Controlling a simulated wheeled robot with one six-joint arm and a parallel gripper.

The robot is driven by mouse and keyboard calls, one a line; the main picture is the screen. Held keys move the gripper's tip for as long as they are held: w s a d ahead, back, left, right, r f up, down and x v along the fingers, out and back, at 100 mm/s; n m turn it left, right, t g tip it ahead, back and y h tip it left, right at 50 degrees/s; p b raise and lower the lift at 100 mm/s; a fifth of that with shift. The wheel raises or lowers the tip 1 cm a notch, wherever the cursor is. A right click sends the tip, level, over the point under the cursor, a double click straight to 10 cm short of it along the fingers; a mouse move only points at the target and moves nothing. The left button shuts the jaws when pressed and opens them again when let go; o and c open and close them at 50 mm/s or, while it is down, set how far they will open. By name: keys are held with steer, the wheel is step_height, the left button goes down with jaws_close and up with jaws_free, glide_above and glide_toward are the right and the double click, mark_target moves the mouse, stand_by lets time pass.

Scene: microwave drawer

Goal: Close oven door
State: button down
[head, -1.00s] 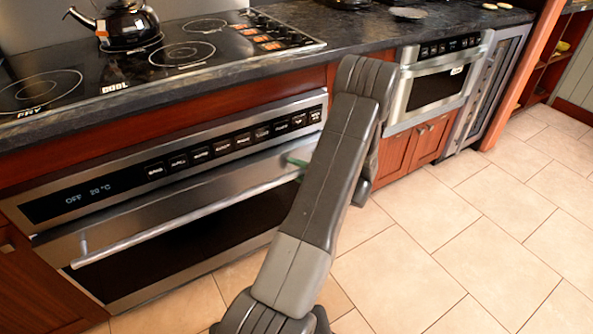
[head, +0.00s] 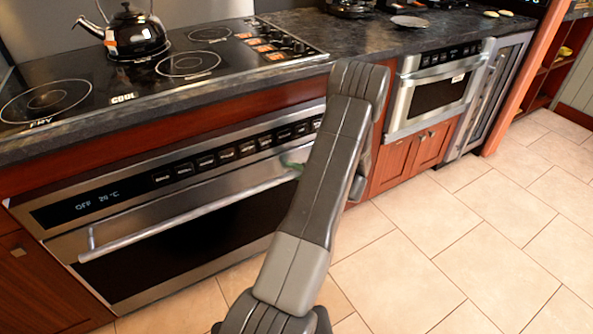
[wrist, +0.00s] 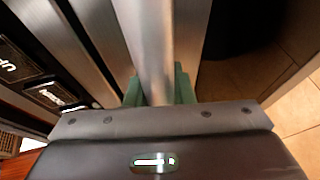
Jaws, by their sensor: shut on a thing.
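The oven door (head: 160,262) is a wide steel panel with a dark window, below the black control strip (head: 95,205) in the head view. It looks nearly upright; I cannot tell whether it sits flush with the frame. Its long bar handle (head: 170,222) runs across the top of the door. My gripper (head: 291,163) is at the handle's right end, partly hidden behind my arm. In the wrist view, my gripper's green fingers (wrist: 158,88) are closed around the steel handle (wrist: 152,45), one on each side.
A cooktop (head: 150,75) with a kettle (head: 135,35) sits in the dark counter above the oven. A microwave drawer (head: 435,90) is farther right, above red wooden cabinet doors (head: 418,152). The tiled floor (head: 460,240) on the right is clear.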

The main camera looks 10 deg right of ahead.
steer(key=shift+w+r, duration=0.2)
steer(key=shift+w, duration=0.05)
steer(key=c, duration=1.3)
jaws_free()
steer(key=shift+w, duration=0.1)
steer(key=shift+o, duration=0.2)
steer(key=shift+r, duration=0.1)
steer(key=p+v, duration=0.1)
steer(key=v, duration=1.3)
steer(key=shift+f+p, duration=0.25)
steer(key=shift+p, duration=0.15)
steer(key=b+x, duration=0.1)
steer(key=x, duration=1.2)
steer(key=shift+a+b, duration=0.25)
steer(key=shift+b, duration=0.1)
